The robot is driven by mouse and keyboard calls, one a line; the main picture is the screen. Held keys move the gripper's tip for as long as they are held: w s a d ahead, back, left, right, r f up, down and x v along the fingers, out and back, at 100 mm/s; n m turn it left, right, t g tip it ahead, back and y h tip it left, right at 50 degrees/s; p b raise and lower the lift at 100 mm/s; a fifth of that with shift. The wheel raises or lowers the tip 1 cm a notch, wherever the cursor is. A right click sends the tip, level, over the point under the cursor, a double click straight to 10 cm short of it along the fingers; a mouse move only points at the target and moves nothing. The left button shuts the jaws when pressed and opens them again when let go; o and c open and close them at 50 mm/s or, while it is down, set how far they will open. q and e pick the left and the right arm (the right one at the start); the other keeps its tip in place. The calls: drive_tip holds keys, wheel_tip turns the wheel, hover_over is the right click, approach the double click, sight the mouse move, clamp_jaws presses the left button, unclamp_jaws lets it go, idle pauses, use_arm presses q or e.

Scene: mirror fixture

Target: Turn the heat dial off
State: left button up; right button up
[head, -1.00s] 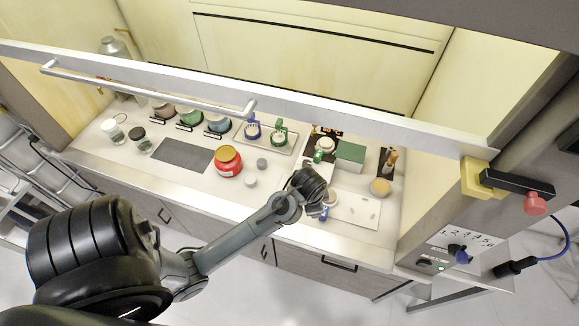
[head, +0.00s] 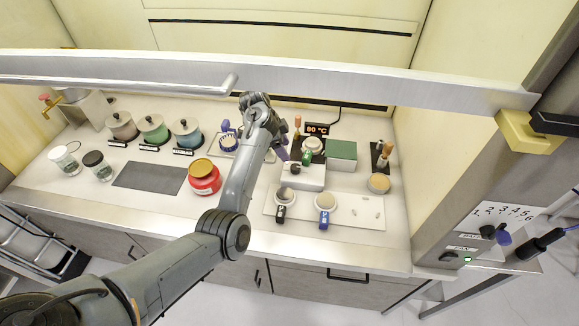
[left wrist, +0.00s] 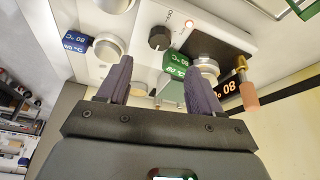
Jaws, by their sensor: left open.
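The heat dial is a small black knob with a light mark, on the front of a white hotplate (head: 309,180). It shows clearly in the left wrist view (left wrist: 159,38), beside a lit red lamp (left wrist: 190,24). My left gripper (head: 283,150) is over the back left of the hotplate in the head view. The dial lies beyond the fingertips, roughly in line with the gap, and appears untouched. My right gripper is not in view.
A display (head: 317,129) reads 80 °C behind the hotplate. A green box (head: 342,150) stands right of it. Two round dishes with blue and dark tags sit in front on a white mat (head: 370,212). A red jar (head: 204,178) stands left. The raised sash (head: 400,88) crosses above the bench.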

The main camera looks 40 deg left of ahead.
sight(296, 166)
use_arm(q)
drive_tip(key=x, duration=0.8)
drive_tip(key=shift+b, duration=0.4)
drive_tip(key=shift+x, duration=0.8)
drive_tip(key=shift+c, duration=0.3)
drive_tip(key=c, duration=1)
